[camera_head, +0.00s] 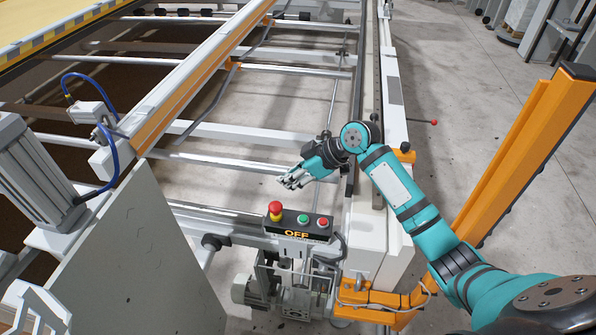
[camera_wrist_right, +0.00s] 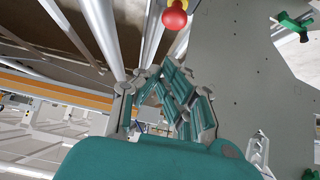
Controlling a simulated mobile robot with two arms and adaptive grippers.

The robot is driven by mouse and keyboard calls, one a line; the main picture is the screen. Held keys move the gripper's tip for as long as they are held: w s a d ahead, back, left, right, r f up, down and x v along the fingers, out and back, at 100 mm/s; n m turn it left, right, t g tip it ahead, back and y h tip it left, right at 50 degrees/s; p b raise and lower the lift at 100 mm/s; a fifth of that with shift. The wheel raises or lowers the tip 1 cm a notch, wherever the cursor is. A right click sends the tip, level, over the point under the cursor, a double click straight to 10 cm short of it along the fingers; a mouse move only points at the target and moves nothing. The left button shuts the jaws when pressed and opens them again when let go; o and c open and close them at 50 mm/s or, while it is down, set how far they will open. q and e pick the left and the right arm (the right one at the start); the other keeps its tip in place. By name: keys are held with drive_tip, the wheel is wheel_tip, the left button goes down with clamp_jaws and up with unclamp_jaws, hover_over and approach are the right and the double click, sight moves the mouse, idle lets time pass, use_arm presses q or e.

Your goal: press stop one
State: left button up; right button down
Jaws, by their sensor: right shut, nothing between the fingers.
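A dark control box (camera_head: 297,231) stands on the machine frame near the picture's middle, its front reading "OFF". On its top, from left to right, are a red mushroom button (camera_head: 275,208) with a yellow collar, a green button (camera_head: 303,219) and a red button (camera_head: 323,222). My right gripper (camera_head: 290,182) is shut and empty, above and behind the box, apart from the buttons. In the right wrist view, the shut fingers (camera_wrist_right: 172,98) lie below the red mushroom button (camera_wrist_right: 175,17). My left gripper is not in view.
Long white and orange rails (camera_head: 200,82) of the gantry run into the distance behind the box. A grey panel (camera_head: 135,265) stands at the left. An orange post (camera_head: 525,150) rises at the right. Open grey floor (camera_head: 455,75) lies at the upper right.

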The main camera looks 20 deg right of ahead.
sight(273, 203)
drive_tip(key=x, duration=0.3)
drive_tip(key=shift+w+a+f, duration=0.2)
drive_tip(key=shift+a, duration=0.15)
wheel_tip(273, 203, down, 4)
drive_tip(key=shift+w+a+r+p, duration=0.1)
drive_tip(key=shift+a+r+p, duration=0.1)
drive_tip(key=shift+p, duration=0.4)
drive_tip(key=shift+d+f, duration=0.15)
drive_tip(key=shift+f, duration=0.35)
wheel_tip(273, 203, down, 2)
drive_tip(key=shift+f+b, duration=0.15)
drive_tip(key=shift+b, duration=0.8)
drive_tip(key=shift+r, duration=0.2)
